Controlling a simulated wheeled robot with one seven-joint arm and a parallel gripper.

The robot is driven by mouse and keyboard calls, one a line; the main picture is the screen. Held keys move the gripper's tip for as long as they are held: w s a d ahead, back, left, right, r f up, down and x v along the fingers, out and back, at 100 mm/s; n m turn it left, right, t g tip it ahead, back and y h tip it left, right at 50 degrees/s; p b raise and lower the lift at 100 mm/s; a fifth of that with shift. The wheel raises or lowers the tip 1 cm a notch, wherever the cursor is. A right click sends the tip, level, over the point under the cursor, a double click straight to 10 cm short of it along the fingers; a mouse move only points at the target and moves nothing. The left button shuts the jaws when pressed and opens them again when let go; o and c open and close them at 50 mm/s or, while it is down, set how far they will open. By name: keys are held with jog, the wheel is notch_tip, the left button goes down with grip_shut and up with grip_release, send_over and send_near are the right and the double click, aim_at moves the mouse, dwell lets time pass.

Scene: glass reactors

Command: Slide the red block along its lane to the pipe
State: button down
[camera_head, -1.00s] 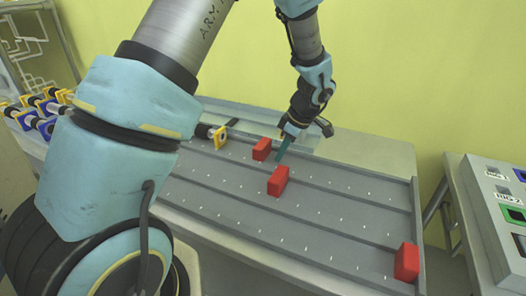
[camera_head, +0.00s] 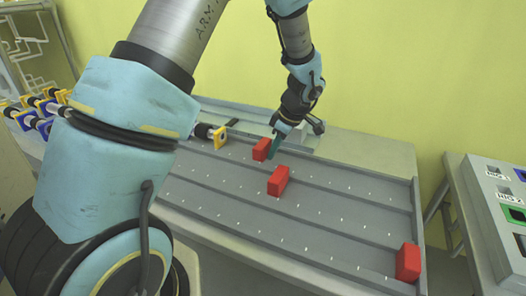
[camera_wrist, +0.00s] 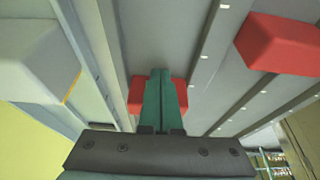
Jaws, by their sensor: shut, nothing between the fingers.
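My gripper (camera_head: 273,154) is shut, its teal fingers pointing down at the right side of the far red block (camera_head: 261,149). This block stands in the far lane of the grey board (camera_head: 335,206). In the wrist view the closed fingers (camera_wrist: 161,100) partly cover the same red block (camera_wrist: 137,95); I cannot tell whether they touch it. A second red block (camera_head: 278,181) stands in a nearer lane, and a third red block (camera_head: 407,262) at the right end of the board. A pipe end with a yellow flange (camera_head: 219,137) lies at the board's left edge.
Raised ribs separate the lanes. More pipes with yellow and blue ends (camera_head: 44,124) lie at the far left. A panel with coloured squares (camera_head: 500,200) stands at the right. In the wrist view, the second red block (camera_wrist: 280,45) is at upper right and a pale object (camera_wrist: 38,62) at left.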

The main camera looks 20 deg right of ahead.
aim_at(255, 146)
jog(key=shift+w+a+b, duration=0.2)
jog(key=shift+w+a, duration=0.75)
jog(key=shift+a, duration=0.2)
jog(key=shift+w+a+b, duration=0.2)
jog(key=shift+w+a, duration=0.7)
jog(key=shift+a, duration=0.2)
jog(key=shift+w+a, duration=0.45)
jog(key=shift+a, duration=0.05)
jog(key=shift+w+a, duration=0.55)
jog(key=shift+a, duration=0.1)
jog(key=shift+w+a, duration=0.45)
jog(key=shift+w+a, duration=0.35)
jog(key=shift+a, duration=0.1)
jog(key=shift+w+a, duration=0.25)
jog(key=shift+s+d+b, duration=0.1)
jog(key=shift+b, duration=0.2)
